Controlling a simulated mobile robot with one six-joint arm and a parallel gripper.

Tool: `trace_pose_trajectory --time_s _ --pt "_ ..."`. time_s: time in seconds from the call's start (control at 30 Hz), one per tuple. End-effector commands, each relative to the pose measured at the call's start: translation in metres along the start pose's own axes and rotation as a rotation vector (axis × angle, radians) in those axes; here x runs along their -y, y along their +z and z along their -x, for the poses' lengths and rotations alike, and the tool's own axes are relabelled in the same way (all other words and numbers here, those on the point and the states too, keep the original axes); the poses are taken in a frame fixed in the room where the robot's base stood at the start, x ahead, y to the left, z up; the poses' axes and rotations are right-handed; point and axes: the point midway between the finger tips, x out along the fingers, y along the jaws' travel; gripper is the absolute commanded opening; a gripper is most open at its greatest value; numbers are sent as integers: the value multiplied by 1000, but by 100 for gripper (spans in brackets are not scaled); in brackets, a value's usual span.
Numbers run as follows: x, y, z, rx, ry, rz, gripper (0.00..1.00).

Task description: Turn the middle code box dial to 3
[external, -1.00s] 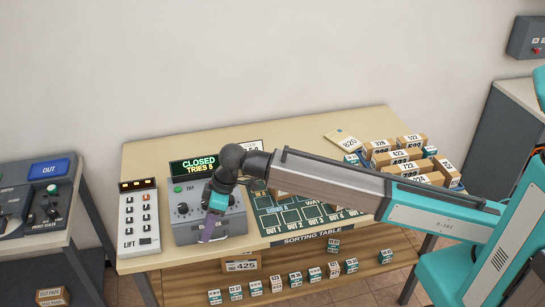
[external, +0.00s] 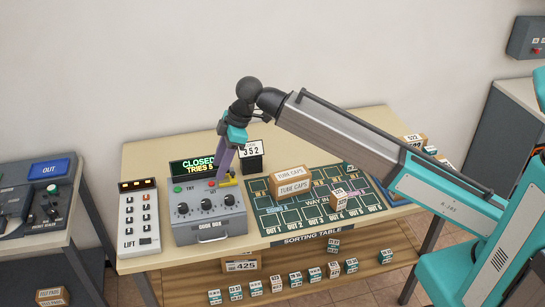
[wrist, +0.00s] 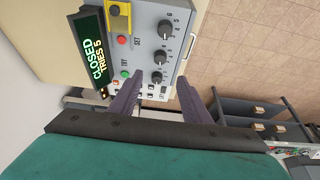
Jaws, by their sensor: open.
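The grey code box (external: 208,228) stands on the sorting table, with three dark dials on its front. The middle dial (external: 206,205) is unobstructed; it also shows in the wrist view (wrist: 160,57), where its pointer's number is too small to read surely. The left dial (external: 183,209) and right dial (external: 229,199) flank it. My gripper (external: 222,180) is raised over the rear right part of the box, fingers pointing down, open and empty. In the wrist view its purple fingers (wrist: 172,88) are spread apart, with the dials beyond them. I see no contact with the middle dial.
The display (external: 196,168) reads CLOSED, TRIES 5. A yellow piece (external: 228,182) is on the box top by my fingers. A card reading 352 (external: 251,152) stands behind.

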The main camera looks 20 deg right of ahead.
Motion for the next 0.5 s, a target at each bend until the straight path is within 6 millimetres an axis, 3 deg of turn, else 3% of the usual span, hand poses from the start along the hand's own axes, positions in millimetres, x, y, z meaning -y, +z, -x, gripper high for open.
trace_pose_trajectory --time_s 0.23,0.5 --pt "0 0 -14 1 0 0 44" --pt "1 0 -46 2 -1 0 44"
